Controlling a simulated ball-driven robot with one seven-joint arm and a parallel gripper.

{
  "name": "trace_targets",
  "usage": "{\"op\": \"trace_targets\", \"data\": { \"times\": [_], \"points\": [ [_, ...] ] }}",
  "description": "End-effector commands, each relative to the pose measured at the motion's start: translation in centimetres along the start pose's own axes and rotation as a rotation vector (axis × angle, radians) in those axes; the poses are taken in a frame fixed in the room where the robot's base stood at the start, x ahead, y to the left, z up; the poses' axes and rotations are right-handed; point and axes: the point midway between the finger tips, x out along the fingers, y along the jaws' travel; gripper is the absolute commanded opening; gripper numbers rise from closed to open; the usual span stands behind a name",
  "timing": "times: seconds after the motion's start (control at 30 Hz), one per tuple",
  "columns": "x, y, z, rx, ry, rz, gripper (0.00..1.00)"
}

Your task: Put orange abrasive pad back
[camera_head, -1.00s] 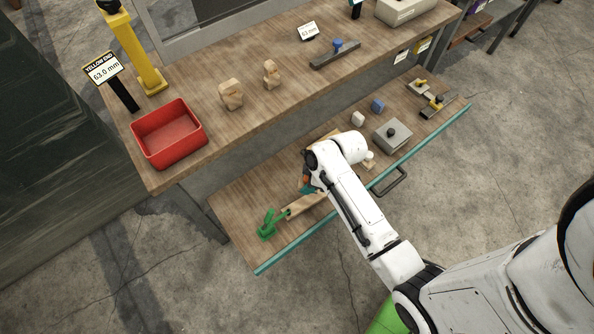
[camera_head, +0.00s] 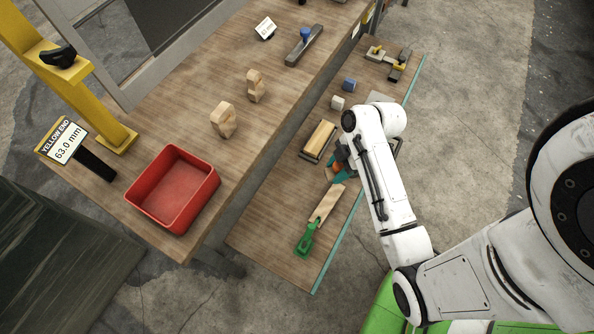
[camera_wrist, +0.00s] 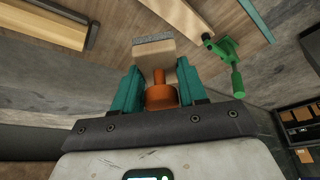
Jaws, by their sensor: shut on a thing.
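My gripper (camera_wrist: 159,72) has teal fingers and is shut on the orange handle (camera_wrist: 161,97) of the abrasive pad, in the wrist view. Beyond the handle is the pad's pale wooden block (camera_wrist: 155,58) with a grey layer along its far edge. In the head view my gripper (camera_head: 340,172) is over the pulled-out lower shelf (camera_head: 272,222), with a bit of orange showing beside it. My arm hides part of the pad and shelf there. I cannot tell whether the pad touches anything.
A pale board (camera_head: 326,203) with a green clamp (camera_head: 307,240) lies on the shelf near my gripper. A dark-edged tray with a wooden block (camera_head: 320,138) lies beyond it. White and blue cubes (camera_head: 349,84) stand farther along. A red bin (camera_head: 174,190) sits on the upper bench.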

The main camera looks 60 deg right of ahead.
Motion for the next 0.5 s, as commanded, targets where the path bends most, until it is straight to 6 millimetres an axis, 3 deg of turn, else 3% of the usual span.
{"op": "trace_targets", "data": {
  "times": [0.27,0.5],
  "points": [
    [4.5,4.5,-3.2,-0.002,0.000,0.001,0.17],
    [9.2,6.8,-4.0,0.001,-0.001,0.001,0.17]
  ]
}}
